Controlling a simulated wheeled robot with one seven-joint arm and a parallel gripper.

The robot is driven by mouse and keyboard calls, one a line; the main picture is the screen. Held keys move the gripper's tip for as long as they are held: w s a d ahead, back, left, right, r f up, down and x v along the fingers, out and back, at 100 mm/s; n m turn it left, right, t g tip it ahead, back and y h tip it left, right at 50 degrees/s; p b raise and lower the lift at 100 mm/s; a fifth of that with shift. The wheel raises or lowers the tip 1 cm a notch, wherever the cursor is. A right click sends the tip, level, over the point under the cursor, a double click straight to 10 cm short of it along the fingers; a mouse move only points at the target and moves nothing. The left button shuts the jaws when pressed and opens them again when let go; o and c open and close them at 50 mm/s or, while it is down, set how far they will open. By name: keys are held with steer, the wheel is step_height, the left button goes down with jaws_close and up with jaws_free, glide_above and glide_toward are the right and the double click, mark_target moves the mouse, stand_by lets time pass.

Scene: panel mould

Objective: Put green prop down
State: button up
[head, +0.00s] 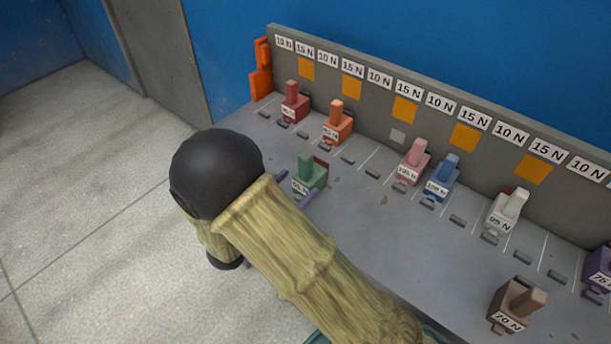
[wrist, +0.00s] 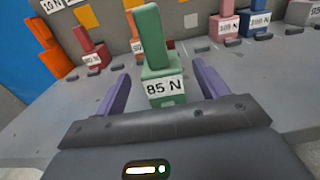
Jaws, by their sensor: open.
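The green prop (head: 311,173) stands upright on the grey bench (head: 345,215), near its front edge. In the wrist view the green prop (wrist: 160,70) carries a label reading 85 N. My gripper (head: 294,187) is open, with one purple finger on either side of the prop. In the wrist view my gripper (wrist: 160,85) shows a gap between each finger and the prop. The prop's lower front is partly close to the gripper's palm. My arm hides part of the bench's front edge in the head view.
Red (head: 294,103), orange (head: 337,122), pink (head: 412,163), blue (head: 442,178), white (head: 505,212) and brown (head: 517,306) props stand along the bench. A back panel (head: 349,61) with force labels and orange squares rises behind. Small dark blocks and white lines mark the bench.

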steer(key=v, duration=0.6)
stand_by(0.4)
